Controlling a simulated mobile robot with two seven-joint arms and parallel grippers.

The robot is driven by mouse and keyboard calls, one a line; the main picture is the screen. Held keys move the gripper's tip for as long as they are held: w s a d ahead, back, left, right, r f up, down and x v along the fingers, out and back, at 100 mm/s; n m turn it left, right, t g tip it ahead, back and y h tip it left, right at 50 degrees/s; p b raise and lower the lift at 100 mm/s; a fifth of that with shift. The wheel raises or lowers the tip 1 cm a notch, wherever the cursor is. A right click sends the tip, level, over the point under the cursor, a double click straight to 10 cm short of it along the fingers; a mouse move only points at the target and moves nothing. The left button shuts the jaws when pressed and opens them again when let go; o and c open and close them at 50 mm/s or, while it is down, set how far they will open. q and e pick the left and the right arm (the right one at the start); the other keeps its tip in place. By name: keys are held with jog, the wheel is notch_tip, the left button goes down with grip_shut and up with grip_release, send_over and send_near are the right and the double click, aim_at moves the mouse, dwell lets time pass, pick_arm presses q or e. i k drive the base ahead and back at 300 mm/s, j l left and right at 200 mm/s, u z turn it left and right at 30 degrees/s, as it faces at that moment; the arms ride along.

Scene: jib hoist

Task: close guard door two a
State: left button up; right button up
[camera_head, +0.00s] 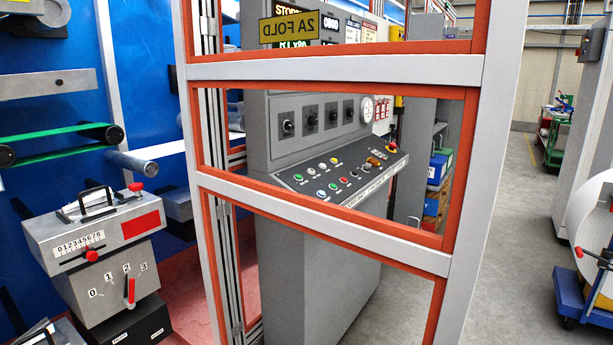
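The guard door (330,68) fills the middle of the head view. It has a light grey frame, orange-red inner edging and clear openings. The top and bottom of the door are cut off, and I see no handle. Neither of my grippers is in view.
A grey control console (310,280) with coloured buttons stands behind the door. At left are a blue machine wall (40,110), green belt rollers (60,142) and a grey unit with numbered dials (100,235). Grey floor (525,240) is clear right of the door, up to a blue wheeled trolley (568,295).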

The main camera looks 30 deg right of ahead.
aim_at(481, 72)
jog(key=k+l+u, duration=0.25)
jog(key=k+l, duration=0.3)
jog(key=k+l+u, duration=0.15)
jog(key=l, duration=0.2)
jog(key=k+l+u, duration=0.15)
jog(key=l, duration=0.2)
jog(key=k+l+u, duration=0.15)
jog(key=l, duration=0.2)
jog(key=k+l+u, duration=0.1)
jog(key=l, duration=0.25)
jog(key=k+l+u, duration=0.1)
jog(key=l, duration=0.3)
jog(key=k+l+u, duration=0.15)
jog(key=l, duration=0.25)
jog(key=l+u, duration=0.2)
jog(key=l, duration=0.6)
jog(key=i+l, duration=0.1)
jog(key=l, duration=0.5)
jog(key=i+l+u, duration=0.15)
jog(key=l, duration=1.1)
